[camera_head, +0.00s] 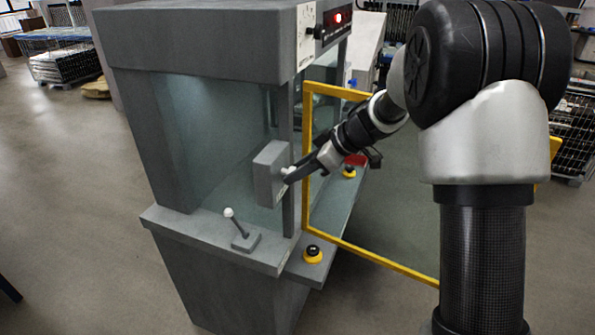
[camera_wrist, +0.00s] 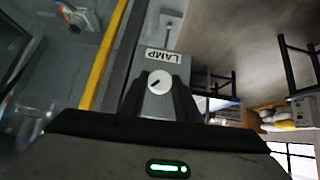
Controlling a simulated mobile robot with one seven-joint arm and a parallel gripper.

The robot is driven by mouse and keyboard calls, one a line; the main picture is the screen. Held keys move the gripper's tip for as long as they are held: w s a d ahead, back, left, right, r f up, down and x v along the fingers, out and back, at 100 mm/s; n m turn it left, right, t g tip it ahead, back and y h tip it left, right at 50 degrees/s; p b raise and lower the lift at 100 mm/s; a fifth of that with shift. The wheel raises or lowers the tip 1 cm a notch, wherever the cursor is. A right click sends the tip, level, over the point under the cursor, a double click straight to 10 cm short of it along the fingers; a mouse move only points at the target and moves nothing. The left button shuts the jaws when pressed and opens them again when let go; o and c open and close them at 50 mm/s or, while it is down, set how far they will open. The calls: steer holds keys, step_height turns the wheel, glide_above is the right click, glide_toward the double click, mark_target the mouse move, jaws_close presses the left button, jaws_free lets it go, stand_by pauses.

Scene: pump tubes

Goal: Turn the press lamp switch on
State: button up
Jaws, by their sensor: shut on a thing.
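The lamp switch is a white round knob (camera_wrist: 160,82) with a short dark slanted mark, on a grey box beside an upside-down LAMP label (camera_wrist: 164,56) in the wrist view. In the head view the grey switch box (camera_head: 268,172) is mounted at the front right corner of the press (camera_head: 205,45). My gripper (camera_head: 290,176) reaches the box's right side from the right. In the wrist view its two dark fingers (camera_wrist: 160,92) stand on both sides of the knob and are shut on it. The knob is mostly hidden by my gripper in the head view.
A yellow frame (camera_head: 307,165) stands just right of the box, close to my arm. Below are a white-tipped lever (camera_head: 229,213) on the ledge and a yellow-based black button (camera_head: 313,254). A panel with a red light (camera_head: 338,18) is above. Open floor lies to the left.

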steer(key=shift+w+g, duration=0.1)
steer(key=shift+g, duration=0.2)
stand_by(0.4)
steer(key=o, duration=1)
